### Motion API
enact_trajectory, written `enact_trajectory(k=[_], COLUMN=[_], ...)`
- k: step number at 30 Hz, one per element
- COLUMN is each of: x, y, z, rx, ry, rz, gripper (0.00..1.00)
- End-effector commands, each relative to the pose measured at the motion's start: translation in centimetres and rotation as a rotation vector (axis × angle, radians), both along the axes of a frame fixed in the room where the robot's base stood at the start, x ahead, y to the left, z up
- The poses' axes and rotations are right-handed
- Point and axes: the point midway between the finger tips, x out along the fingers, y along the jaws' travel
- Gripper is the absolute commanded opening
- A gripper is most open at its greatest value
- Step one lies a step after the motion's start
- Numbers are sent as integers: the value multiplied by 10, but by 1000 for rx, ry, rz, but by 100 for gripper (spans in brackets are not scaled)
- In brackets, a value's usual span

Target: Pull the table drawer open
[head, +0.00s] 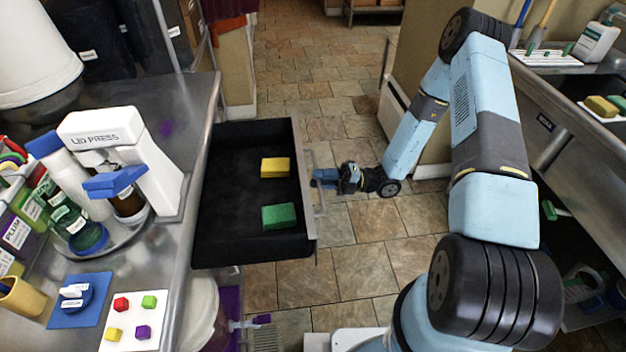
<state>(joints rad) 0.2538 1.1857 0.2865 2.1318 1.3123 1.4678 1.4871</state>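The table drawer (222,190) is in the head view, extended well out to the right from under the grey metal table (200,105). Its black inside shows, with a yellow block (275,168) towards the back and a green block (279,217) nearer. The metal drawer handle (320,205) is on its right-hand front. My gripper (322,178) reaches in from the right with its blue fingers at the far part of the handle. The fingers look closed around the bar, though they are small in view and partly hide it.
On the table stand a white lid press (150,150), bottles (75,225), a blue mat (78,300) and a white board (135,320) with coloured cubes. A counter with a sink (560,90) is at the right. The tiled floor (365,265) beyond the drawer is clear.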

Motion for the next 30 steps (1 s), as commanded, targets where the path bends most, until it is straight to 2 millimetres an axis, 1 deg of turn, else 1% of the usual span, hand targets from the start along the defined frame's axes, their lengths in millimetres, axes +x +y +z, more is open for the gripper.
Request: enact_trajectory(k=[12, 18, 24, 30], x=[9, 12, 13, 13], y=[-77, -107, -123, -126], z=[-16, -23, -26, -27], rx=[-1, -2, -2, -1], ry=[1, 1, 2, 3], rz=[-4, -4, -4, -5], gripper=[31, 31, 31, 31])
